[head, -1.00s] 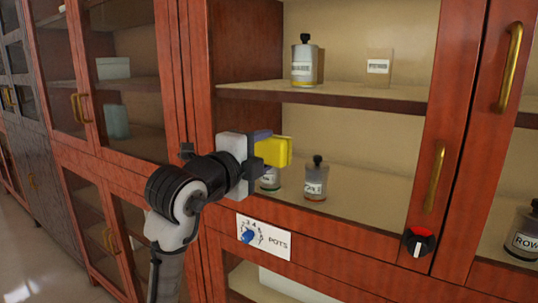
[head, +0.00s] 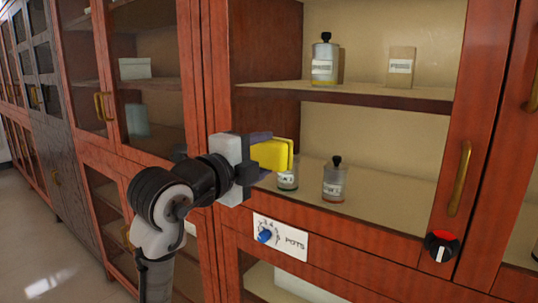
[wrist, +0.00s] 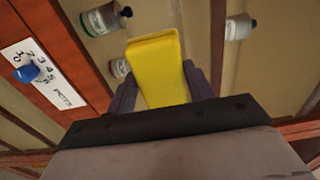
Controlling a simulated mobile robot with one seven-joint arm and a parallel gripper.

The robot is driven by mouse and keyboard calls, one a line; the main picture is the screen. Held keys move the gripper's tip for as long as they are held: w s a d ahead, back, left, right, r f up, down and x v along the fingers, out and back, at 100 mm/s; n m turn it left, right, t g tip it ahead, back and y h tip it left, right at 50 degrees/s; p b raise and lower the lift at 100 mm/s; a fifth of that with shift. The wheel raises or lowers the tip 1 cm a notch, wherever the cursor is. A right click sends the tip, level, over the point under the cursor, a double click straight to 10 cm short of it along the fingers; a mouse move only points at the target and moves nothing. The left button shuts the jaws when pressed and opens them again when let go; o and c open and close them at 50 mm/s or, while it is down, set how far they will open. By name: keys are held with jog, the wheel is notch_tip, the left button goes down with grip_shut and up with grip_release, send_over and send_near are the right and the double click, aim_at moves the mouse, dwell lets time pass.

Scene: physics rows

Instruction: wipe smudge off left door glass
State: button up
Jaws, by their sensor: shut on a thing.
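My gripper (head: 268,158) is shut on a yellow sponge-like block (head: 272,154). The block also fills the middle of the wrist view (wrist: 158,70), between the dark fingers. The block is in front of the left part of a wood-framed glass door (head: 390,150) with a brass handle (head: 460,178) at its right. I cannot tell whether the block touches the glass. No smudge can be made out on the glass in either view.
Behind the glass stand bottles (head: 325,60) and a small labelled box (head: 401,68) on shelves. Below are a blue-knobbed POTS plate (head: 281,238) and a red and black knob (head: 441,247). Another cabinet (head: 150,80) stands at left, with open floor (head: 35,240) beside it.

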jog(key=shift+s+a, duration=0.4)
jog(key=shift+s, duration=0.2)
jog(key=shift+s+a, duration=0.1)
jog(key=shift+b+v, duration=0.4)
jog(key=shift+v, duration=0.95)
